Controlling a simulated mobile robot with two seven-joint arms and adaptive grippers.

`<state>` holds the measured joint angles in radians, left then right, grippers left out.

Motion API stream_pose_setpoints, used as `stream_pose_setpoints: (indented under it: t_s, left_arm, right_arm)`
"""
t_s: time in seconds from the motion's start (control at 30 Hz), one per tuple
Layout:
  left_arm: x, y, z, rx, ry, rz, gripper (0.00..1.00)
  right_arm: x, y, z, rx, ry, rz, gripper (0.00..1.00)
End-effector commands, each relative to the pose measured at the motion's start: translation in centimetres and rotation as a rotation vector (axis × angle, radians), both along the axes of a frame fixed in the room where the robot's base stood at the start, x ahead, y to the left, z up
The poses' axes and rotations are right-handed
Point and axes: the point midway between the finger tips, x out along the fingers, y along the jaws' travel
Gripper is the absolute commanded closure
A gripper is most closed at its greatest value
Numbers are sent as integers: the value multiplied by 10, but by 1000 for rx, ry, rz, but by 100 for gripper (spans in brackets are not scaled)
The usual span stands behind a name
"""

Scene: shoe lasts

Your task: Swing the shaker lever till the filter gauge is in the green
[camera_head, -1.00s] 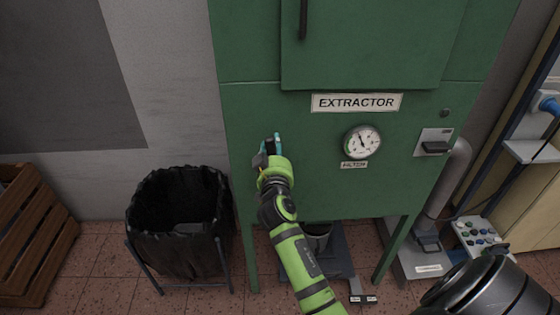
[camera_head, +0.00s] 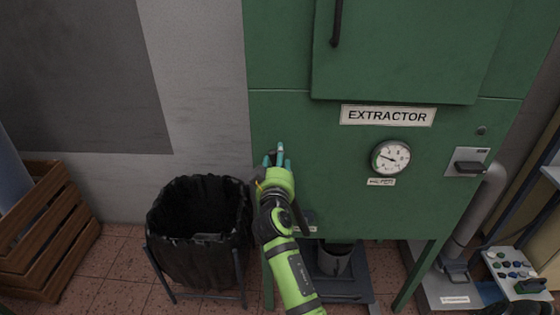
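The green extractor cabinet (camera_head: 350,200) carries a round white filter gauge (camera_head: 390,158) at its right. The gauge needle points left; its coloured bands are too small to read. My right gripper (camera_head: 278,158), on a green arm rising from the bottom, is at the cabinet's lower left. The lever slants up-left from a small plate and is mostly hidden by my gripper and wrist. My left gripper is not in view.
A black-lined waste bin (camera_head: 200,240) stands left of the cabinet, with a wooden crate (camera_head: 50,240) further left. A bucket (camera_head: 333,263) sits under the cabinet. A switch box (camera_head: 467,162) and a grey pipe (camera_head: 480,210) are at the right, near a tray of small parts (camera_head: 515,268).

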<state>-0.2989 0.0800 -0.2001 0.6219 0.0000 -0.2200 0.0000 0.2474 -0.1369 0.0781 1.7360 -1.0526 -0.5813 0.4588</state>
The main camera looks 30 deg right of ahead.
Motion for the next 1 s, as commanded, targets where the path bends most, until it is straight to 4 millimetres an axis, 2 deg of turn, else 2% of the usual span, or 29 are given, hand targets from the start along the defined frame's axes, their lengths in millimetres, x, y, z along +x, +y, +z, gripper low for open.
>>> stream_pose_setpoints:
  t_s: [0.4,0.53,1.0]
  left_arm:
    - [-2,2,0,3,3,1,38]
    - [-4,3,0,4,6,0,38]
    - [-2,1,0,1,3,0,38]
  right_arm:
    - [0,0,-2,9,1,-1,38]
    - [-1,0,5,10,-3,-3,38]
    - [-1,0,86,8,-5,-1,38]
